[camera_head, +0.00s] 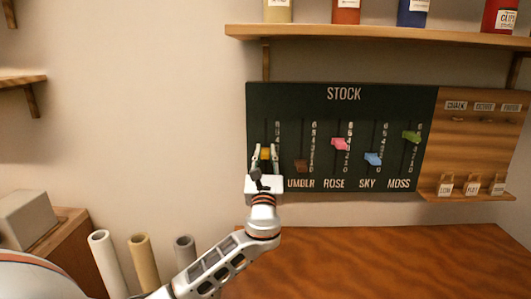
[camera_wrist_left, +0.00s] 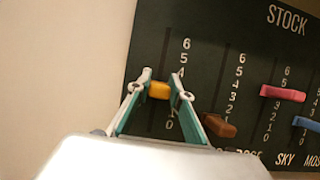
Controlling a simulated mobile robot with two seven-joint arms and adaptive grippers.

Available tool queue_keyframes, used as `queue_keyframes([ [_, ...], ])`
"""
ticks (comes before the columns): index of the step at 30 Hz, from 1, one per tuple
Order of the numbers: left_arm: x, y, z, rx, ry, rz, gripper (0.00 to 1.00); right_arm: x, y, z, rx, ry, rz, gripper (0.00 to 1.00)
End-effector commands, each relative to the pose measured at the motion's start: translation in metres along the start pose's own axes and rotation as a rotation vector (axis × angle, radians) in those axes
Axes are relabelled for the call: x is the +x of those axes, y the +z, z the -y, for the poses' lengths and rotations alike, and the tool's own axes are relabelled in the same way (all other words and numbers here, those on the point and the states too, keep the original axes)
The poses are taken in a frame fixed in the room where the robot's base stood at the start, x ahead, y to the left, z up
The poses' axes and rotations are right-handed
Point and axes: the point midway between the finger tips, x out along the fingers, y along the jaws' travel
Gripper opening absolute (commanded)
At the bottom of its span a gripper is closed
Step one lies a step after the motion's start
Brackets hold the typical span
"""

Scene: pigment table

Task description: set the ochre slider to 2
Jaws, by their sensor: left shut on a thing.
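The ochre slider (camera_head: 265,154) is a small yellow-orange knob in the leftmost slot of the dark STOCK board (camera_head: 344,110). My left gripper (camera_head: 264,157) is shut on it, one finger on each side. In the left wrist view the ochre slider (camera_wrist_left: 159,90) shows between the fingertips (camera_wrist_left: 161,84). Beside it, 6, 5 and part of 4 show above the right finger and 1 and 0 below. The knob sits around the middle of the scale, near 3. The finger hides the nearby numbers, so its exact mark cannot be told. The ochre label is hidden behind the gripper.
To the right are the brown umber slider (camera_head: 301,165), pink rose slider (camera_head: 341,144), blue sky slider (camera_head: 373,159) and green moss slider (camera_head: 411,137). A shelf (camera_head: 380,36) with containers hangs above. A wooden table (camera_head: 400,255) lies below, with upright tubes (camera_head: 145,262) at left.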

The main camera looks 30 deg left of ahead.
Motion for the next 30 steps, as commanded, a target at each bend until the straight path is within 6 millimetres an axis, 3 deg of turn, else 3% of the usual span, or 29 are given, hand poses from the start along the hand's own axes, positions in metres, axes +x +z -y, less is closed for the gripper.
queue_keyframes([
  [1, -0.005, -0.012, 0.0, 0.003, 0.0, -0.005, 0.0, 0.003, 0.005, 0.001, 0.0, 0.0, 0.001, 0.36],
  [3, -0.007, -0.018, 0.0, 0.002, 0.0, -0.005, 0.0, 0.004, 0.007, 0.001, 0.0, 0.0, 0.002, 0.36],
  [10, -0.006, -0.015, 0.0, 0.0, -0.001, -0.003, 0.0, 0.004, 0.008, 0.001, 0.0, -0.001, 0.005, 0.36],
  [11, -0.006, -0.015, 0.0, 0.0, -0.001, -0.003, 0.26, 0.004, 0.008, 0.001, 0.0, -0.001, 0.005, 0.36],
  [12, -0.006, -0.015, 0.0, 0.0, -0.001, -0.003, 0.36, 0.004, 0.008, 0.001, 0.0, -0.001, 0.005, 0.36],
  [13, -0.006, -0.015, 0.0, 0.0, -0.001, -0.003, 0.38, 0.004, 0.008, 0.001, 0.0, -0.001, 0.005, 0.36],
  [23, -0.007, -0.015, 0.0, 0.001, -0.001, -0.002, 0.38, 0.003, 0.007, -0.001, -0.004, 0.001, 0.005, 0.36],
  [30, -0.035, -0.016, 0.001, 0.0, -0.003, -0.005, 0.38, 0.003, 0.007, 0.0, -0.002, 0.0, 0.004, 0.36],
])
